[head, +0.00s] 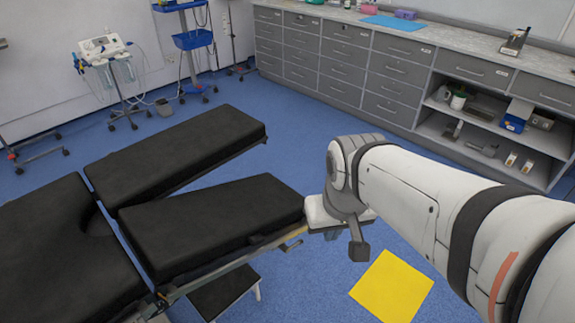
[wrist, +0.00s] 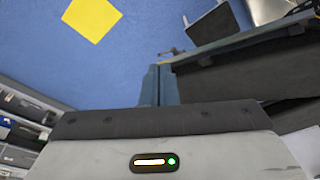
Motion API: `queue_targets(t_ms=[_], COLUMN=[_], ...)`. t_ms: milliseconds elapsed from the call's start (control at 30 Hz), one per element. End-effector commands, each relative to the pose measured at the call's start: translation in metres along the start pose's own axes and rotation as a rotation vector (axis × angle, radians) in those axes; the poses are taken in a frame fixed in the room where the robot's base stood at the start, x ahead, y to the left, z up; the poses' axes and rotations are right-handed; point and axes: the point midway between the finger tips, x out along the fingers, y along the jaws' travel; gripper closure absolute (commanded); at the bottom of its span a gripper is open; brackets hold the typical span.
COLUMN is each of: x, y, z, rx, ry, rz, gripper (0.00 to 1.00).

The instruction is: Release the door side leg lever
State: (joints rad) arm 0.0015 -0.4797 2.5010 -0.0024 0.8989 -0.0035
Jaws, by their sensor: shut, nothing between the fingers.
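The operating table has two black leg sections, a far one (head: 175,153) and a near one (head: 210,222), spread apart. A metal side rail (head: 290,240) runs along the near leg section's edge. My gripper shows in the wrist view (wrist: 159,70), its bluish fingers together with nothing between them. The fingers are beside the end of a black pad (wrist: 235,77). A small dark piece (wrist: 171,52) sticks out by the rail end there; I cannot tell if it is the lever. In the head view my wrist mostly hides the fingers. Contact with the table cannot be told.
A yellow square (head: 392,287) lies on the blue floor right of the table. A dark step stool (head: 224,291) stands below the near leg section. Grey drawer cabinets (head: 335,62) line the back wall. Wheeled equipment (head: 108,50) stands at the back left.

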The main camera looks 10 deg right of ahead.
Motion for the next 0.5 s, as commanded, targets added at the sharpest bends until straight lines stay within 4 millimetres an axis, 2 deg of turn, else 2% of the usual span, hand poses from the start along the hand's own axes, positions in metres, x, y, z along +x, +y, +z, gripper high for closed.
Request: queue_targets(t_ms=[333,433,500], x=[0.003,0.018,0.038], y=[0.0,0.003,0.006], z=[-0.001,-0.006,-0.014], rx=[-0.004,-0.019,-0.044], ry=[-0.003,-0.02,-0.039], rz=[-0.004,-0.027,-0.063], gripper=[1.0,1.0,1.0])
